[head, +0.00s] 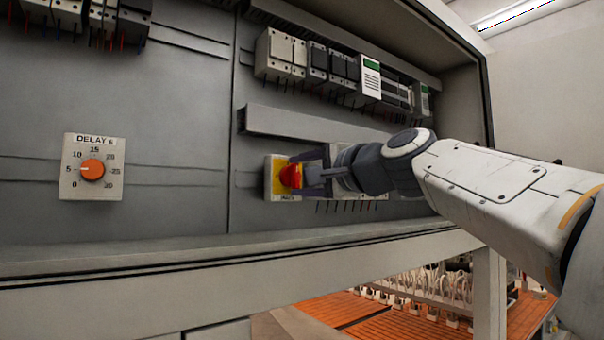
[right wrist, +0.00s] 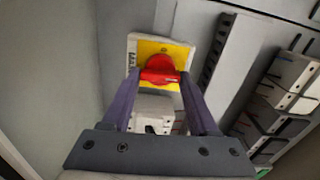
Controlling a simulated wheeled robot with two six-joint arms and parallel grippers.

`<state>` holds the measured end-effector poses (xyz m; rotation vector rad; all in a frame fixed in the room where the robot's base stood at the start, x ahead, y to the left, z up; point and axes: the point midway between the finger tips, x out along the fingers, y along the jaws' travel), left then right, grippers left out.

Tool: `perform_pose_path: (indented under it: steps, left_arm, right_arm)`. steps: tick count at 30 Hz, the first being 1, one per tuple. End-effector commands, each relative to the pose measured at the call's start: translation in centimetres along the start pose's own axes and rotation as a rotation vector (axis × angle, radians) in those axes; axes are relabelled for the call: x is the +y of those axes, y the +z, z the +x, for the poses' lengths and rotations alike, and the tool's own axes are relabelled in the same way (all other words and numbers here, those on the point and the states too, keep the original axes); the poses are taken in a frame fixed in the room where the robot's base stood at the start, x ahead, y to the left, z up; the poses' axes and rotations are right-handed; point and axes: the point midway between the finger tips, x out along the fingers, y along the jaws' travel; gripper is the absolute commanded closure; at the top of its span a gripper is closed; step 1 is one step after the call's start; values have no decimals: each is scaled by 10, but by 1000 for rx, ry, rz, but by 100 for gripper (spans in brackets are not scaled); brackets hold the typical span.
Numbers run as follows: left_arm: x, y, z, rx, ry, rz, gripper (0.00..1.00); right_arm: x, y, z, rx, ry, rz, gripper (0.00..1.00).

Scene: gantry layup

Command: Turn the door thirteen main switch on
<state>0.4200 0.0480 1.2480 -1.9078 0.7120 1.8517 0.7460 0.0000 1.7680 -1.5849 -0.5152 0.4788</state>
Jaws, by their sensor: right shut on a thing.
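The main switch is a red rotary handle (head: 291,176) on a yellow plate (head: 279,176) with a pale housing, mounted low on the grey cabinet panel. In the right wrist view the red handle (right wrist: 160,70) sits on the yellow plate (right wrist: 178,50), its grip lying across between the fingertips. My right gripper (head: 304,178) comes in from the right and is shut on the handle, with one finger on each side in the right wrist view (right wrist: 160,80). The plate's label is too small to read fully. My left gripper is out of view.
A dial marked DELAY 6 (head: 93,168) with an orange knob is left of the switch. A row of modules (head: 330,68) is above, beyond a grey duct (head: 300,124). The cabinet's lower ledge (head: 180,252) runs below. The panel between dial and switch is bare.

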Motion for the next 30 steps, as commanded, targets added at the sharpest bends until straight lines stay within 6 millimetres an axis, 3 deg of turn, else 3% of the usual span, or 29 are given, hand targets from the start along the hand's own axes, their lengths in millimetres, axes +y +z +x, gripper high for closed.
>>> perform_pose_path:
  steps: [22,23,25,30]
  left_arm:
    - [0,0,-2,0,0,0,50]
    - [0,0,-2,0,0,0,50]
    - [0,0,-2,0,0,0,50]
    - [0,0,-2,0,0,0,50]
  right_arm:
    - [0,-1,0,4,-2,91,96]
    - [0,-1,0,3,-2,91,36]
    - [0,-1,0,3,-1,91,10]
    - [0,0,0,2,-1,90,10]
